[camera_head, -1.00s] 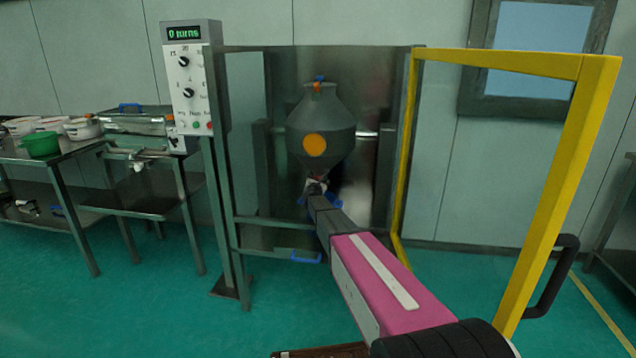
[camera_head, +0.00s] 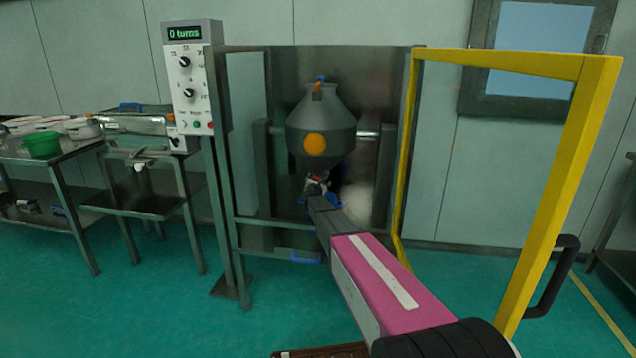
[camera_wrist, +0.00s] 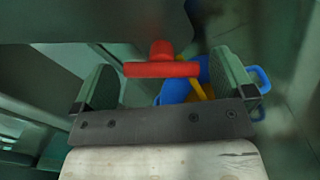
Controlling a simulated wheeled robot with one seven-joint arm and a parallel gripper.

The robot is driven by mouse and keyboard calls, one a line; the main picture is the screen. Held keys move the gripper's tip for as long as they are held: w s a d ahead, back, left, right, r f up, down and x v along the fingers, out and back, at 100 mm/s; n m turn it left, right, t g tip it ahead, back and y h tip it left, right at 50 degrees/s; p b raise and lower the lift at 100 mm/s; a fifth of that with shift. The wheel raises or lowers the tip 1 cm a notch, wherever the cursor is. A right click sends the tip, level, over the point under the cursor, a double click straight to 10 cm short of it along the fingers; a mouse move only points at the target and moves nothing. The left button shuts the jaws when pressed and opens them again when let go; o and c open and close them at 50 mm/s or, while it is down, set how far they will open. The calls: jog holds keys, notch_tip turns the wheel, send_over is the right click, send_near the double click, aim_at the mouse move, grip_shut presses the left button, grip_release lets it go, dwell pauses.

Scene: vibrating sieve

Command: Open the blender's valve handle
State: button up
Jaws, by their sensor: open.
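The blender (camera_head: 321,130) is a grey double-cone vessel with an orange disc, mounted in a steel frame in the head view. The red valve handle (camera_wrist: 162,69) is a T-shaped bar under the vessel in the wrist view. My gripper (camera_wrist: 165,82) is open, with one grey finger at each side of the handle. A gap shows between the handle and both fingers. In the head view my gripper (camera_head: 316,187) is just below the vessel's bottom outlet, and the handle there is mostly hidden and small.
A blue container (camera_wrist: 190,85) with a yellow part lies beyond the handle. A yellow guard frame (camera_head: 560,190) stands open on the right. A control box (camera_head: 190,85) reading "0 turns" stands on the left, near a table with bowls (camera_head: 42,145).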

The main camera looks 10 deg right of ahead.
jog(key=v, duration=1)
